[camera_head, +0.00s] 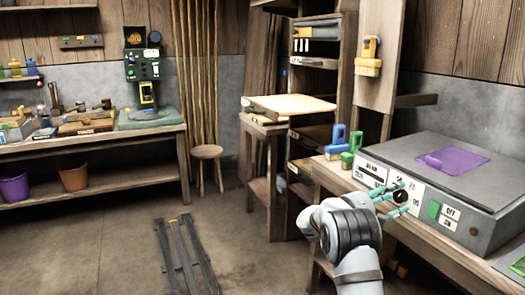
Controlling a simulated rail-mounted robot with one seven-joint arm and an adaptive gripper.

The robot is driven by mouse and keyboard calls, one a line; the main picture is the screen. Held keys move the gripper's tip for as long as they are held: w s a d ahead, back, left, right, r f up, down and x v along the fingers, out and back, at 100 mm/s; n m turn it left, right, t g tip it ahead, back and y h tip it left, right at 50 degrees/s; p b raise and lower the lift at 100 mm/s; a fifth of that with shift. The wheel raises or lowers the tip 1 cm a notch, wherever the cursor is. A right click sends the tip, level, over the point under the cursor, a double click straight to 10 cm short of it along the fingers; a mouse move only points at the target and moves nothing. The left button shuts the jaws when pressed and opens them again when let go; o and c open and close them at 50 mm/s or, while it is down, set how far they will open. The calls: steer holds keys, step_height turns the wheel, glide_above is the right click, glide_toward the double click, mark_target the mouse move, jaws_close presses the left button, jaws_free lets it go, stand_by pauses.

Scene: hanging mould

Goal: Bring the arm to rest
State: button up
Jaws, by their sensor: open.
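My arm reaches in from the bottom right, its grey and black end raised in front of the bench at the right. My gripper (394,202) has teal fingers that are spread apart. It is open with nothing visible between the fingers. It is in front of the control panel of a grey machine (468,215), near a black knob (401,196). I cannot tell whether the fingers touch the panel. A yellow mould-like piece (369,57) hangs on a wooden post above the bench.
A purple sheet (452,161) lies on the grey machine's top. Blue (337,142) and green (351,149) pieces stand at its left. A shelf unit (318,93) stands behind. A workbench (85,146) and a stool (206,152) are at the left. Floor around the rail (184,255) looks clear.

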steer(key=n+p, duration=0.4)
steer(key=shift+r+n, duration=0.25)
steer(key=shift+n, duration=0.15)
steer(key=shift+f+n+p, duration=0.25)
steer(key=shift+n+p, duration=0.35)
steer(key=shift+n, duration=0.1)
